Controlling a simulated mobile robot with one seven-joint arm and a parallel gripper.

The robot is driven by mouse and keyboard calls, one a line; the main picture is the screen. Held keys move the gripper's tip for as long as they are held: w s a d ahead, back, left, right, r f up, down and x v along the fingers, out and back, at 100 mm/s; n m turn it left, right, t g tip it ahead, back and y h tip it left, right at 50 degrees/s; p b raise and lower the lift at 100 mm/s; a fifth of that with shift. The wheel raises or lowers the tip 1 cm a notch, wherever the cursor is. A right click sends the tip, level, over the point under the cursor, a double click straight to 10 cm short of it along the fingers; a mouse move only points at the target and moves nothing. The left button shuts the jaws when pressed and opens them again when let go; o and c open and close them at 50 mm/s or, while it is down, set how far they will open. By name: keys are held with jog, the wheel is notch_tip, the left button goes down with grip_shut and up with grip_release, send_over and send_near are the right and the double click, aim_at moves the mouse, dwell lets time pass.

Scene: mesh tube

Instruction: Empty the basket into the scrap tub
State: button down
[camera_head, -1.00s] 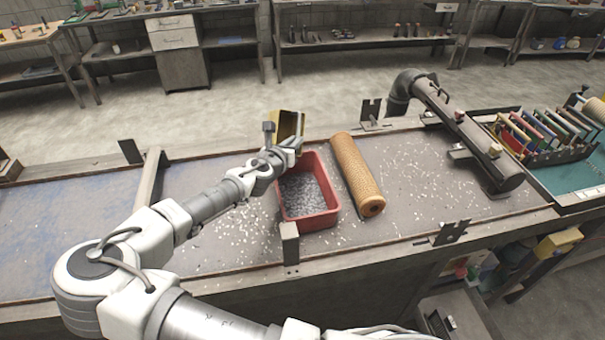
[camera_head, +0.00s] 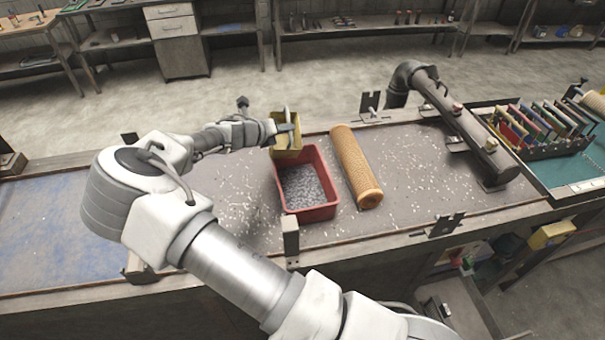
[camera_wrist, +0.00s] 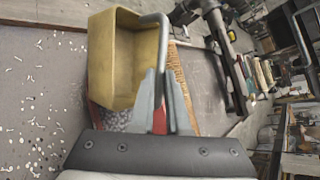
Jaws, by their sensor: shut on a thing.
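The yellow basket (camera_head: 286,152) hangs at my gripper (camera_head: 284,128), over the far edge of the red scrap tub (camera_head: 318,213). In the wrist view my gripper (camera_wrist: 163,88) is shut on the grey bar handle (camera_wrist: 163,32) of the basket (camera_wrist: 122,65). There the basket looks tilted, and the part of its inside that shows is bare yellow. Its far inside corners are hard to see. The tub stands on the bench with grey scraps (camera_head: 302,187) covering its floor. In the wrist view the basket and fingers hide most of the tub.
An orange mesh tube (camera_head: 355,165) lies just right of the tub. A dark pipe fixture (camera_head: 455,125) stands farther right, before a rack of coloured plates (camera_head: 545,125). A metal bracket (camera_head: 290,240) stands at the bench's front edge. White bits litter the bench.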

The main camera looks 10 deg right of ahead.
jog(key=shift+w+a+r+n+g+h, duration=0.1)
jog(key=shift+w+a+n+g+h, duration=0.25)
jog(key=shift+w+a+n+g, duration=0.35)
jog(key=shift+w+a+r+n+g+h, duration=0.15)
jog(key=shift+w+a+n+g+h, duration=0.15)
jog(key=shift+w, duration=0.65)
jog(key=shift+w+a+r+n+g+h, duration=0.1)
jog(key=shift+w+a+n+g+h, duration=0.3)
jog(key=shift+w+n+g, duration=0.35)
jog(key=shift+w, duration=0.1)
